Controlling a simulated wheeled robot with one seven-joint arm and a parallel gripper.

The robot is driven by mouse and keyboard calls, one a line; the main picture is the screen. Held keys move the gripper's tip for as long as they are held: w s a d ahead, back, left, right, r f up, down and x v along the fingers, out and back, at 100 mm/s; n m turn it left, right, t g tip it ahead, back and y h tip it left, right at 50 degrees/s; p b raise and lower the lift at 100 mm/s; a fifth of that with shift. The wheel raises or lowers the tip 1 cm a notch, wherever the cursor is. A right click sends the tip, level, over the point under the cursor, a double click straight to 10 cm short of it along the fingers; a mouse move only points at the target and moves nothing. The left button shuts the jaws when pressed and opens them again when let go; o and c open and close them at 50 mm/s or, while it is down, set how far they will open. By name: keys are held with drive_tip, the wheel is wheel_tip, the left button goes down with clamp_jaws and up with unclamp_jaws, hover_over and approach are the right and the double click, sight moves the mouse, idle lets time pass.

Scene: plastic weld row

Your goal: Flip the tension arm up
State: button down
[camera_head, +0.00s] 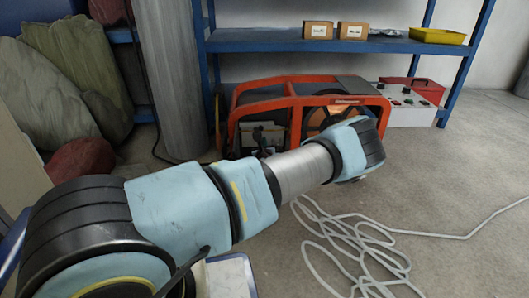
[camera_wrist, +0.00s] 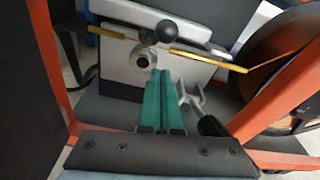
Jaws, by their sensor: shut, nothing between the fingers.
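The orange-framed machine (camera_head: 292,92) stands on the floor in the head view, partly behind my arm. In the wrist view, its pale feeder plate (camera_wrist: 112,70) carries a round metal fitting (camera_wrist: 144,58) and a black ball knob (camera_wrist: 166,30). A grey forked bracket (camera_wrist: 190,95) with a black handle (camera_wrist: 211,126) lies just right of my gripper. I cannot tell for sure which of these parts is the tension arm. My gripper (camera_wrist: 159,74) has its green fingers together and empty, close below the fitting. I cannot tell whether they touch it. My gripper is hidden in the head view.
A yellow-orange rod or wire (camera_wrist: 208,60) runs toward a large spool (camera_wrist: 268,50) at right. Orange frame bars (camera_wrist: 50,65) flank the fingers. Pale cable (camera_head: 350,240) lies looped on the floor. A blue shelf (camera_head: 330,46) stands behind, with a grey column (camera_head: 170,80) at left.

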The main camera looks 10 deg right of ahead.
sight(262, 126)
drive_tip(key=shift+s+a+r, duration=0.15)
drive_tip(key=shift+r, duration=0.6)
drive_tip(key=shift+s+a+r, duration=0.1)
drive_tip(key=shift+a+r, duration=0.05)
drive_tip(key=shift+r, duration=0.6)
drive_tip(key=shift+r+n, duration=0.25)
drive_tip(key=shift+n, duration=0.05)
drive_tip(key=shift+r+n+p, duration=0.35)
drive_tip(key=shift+n+p, duration=0.05)
drive_tip(key=shift+p, duration=0.05)
wheel_tip(262, 126, up, 3)
drive_tip(key=n+h+p, duration=0.1)
drive_tip(key=n+p, duration=0.1)
drive_tip(key=n, duration=0.1)
drive_tip(key=shift+f+p, duration=0.15)
drive_tip(key=shift+p, duration=0.25)
drive_tip(key=shift+a+r+p, duration=0.1)
drive_tip(key=shift+r+p, duration=0.2)
drive_tip(key=shift+r, duration=0.1)
drive_tip(key=shift+f, duration=0.15)
